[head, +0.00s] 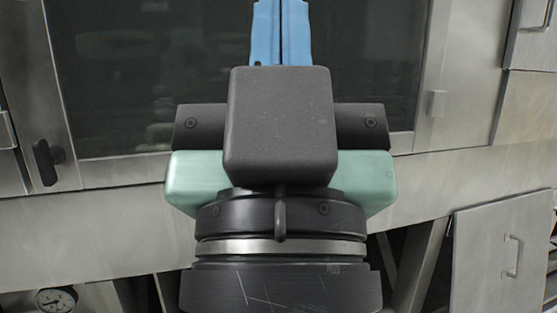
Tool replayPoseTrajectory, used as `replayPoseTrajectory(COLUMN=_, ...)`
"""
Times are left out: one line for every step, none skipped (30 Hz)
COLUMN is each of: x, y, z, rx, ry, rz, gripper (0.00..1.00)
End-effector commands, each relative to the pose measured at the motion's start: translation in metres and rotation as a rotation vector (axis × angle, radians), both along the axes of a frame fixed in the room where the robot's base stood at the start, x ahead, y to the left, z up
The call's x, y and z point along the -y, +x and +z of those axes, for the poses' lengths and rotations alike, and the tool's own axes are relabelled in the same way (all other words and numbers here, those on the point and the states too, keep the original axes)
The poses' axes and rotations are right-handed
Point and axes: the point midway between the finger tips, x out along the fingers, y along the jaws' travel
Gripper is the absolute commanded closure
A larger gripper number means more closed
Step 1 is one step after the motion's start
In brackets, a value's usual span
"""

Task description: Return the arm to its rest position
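My gripper (281,30) is in the middle of the head view, pointing up and away toward the steel machine front. Its two blue fingers lie side by side with only a thin dark line between them, so it looks shut. I see nothing held between the fingers, though their ends reach the top edge of the picture and the tips may be cut off. The dark grey and green gripper body and my black wrist fill the centre and lower middle. The rest of my arm is out of view.
Behind my gripper is the washer's large dark window (150,75) in a steel frame, with a black latch (45,162) at its left. A steel panel with a handle (513,256) stands at lower right. A round gauge (56,300) is at lower left.

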Motion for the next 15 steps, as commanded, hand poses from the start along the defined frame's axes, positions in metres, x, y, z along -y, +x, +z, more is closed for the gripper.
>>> replayPoseTrajectory(x=-0.001, y=0.001, z=0.031, rx=-0.002, ry=0.001, rz=0.003, gripper=1.00)
replayPoseTrajectory(x=-0.001, y=0.001, z=0.040, rx=-0.002, ry=0.001, rz=0.004, gripper=1.00)
replayPoseTrajectory(x=-0.001, y=0.001, z=0.051, rx=-0.002, ry=0.002, rz=0.005, gripper=1.00)
replayPoseTrajectory(x=-0.001, y=0.001, z=0.060, rx=-0.002, ry=0.002, rz=0.005, gripper=1.00)
replayPoseTrajectory(x=-0.001, y=0.001, z=0.069, rx=-0.002, ry=0.003, rz=0.006, gripper=1.00)
replayPoseTrajectory(x=-0.001, y=0.001, z=0.082, rx=-0.002, ry=0.003, rz=0.007, gripper=1.00)
replayPoseTrajectory(x=-0.001, y=0.001, z=0.091, rx=-0.002, ry=0.003, rz=0.007, gripper=1.00)
replayPoseTrajectory(x=-0.001, y=0.001, z=0.100, rx=-0.003, ry=0.003, rz=0.008, gripper=1.00)
replayPoseTrajectory(x=-0.001, y=0.001, z=0.113, rx=-0.003, ry=0.003, rz=0.008, gripper=1.00)
replayPoseTrajectory(x=-0.001, y=0.002, z=0.122, rx=-0.003, ry=0.003, rz=0.008, gripper=1.00)
replayPoseTrajectory(x=-0.001, y=0.002, z=0.131, rx=-0.003, ry=0.004, rz=0.009, gripper=1.00)
replayPoseTrajectory(x=-0.001, y=0.002, z=0.143, rx=-0.003, ry=0.003, rz=0.009, gripper=1.00)
replayPoseTrajectory(x=-0.001, y=0.002, z=0.153, rx=-0.003, ry=0.003, rz=0.009, gripper=1.00)
replayPoseTrajectory(x=-0.001, y=0.002, z=0.162, rx=-0.003, ry=0.004, rz=0.010, gripper=1.00)
replayPoseTrajectory(x=-0.001, y=0.002, z=0.174, rx=-0.003, ry=0.004, rz=0.010, gripper=1.00)
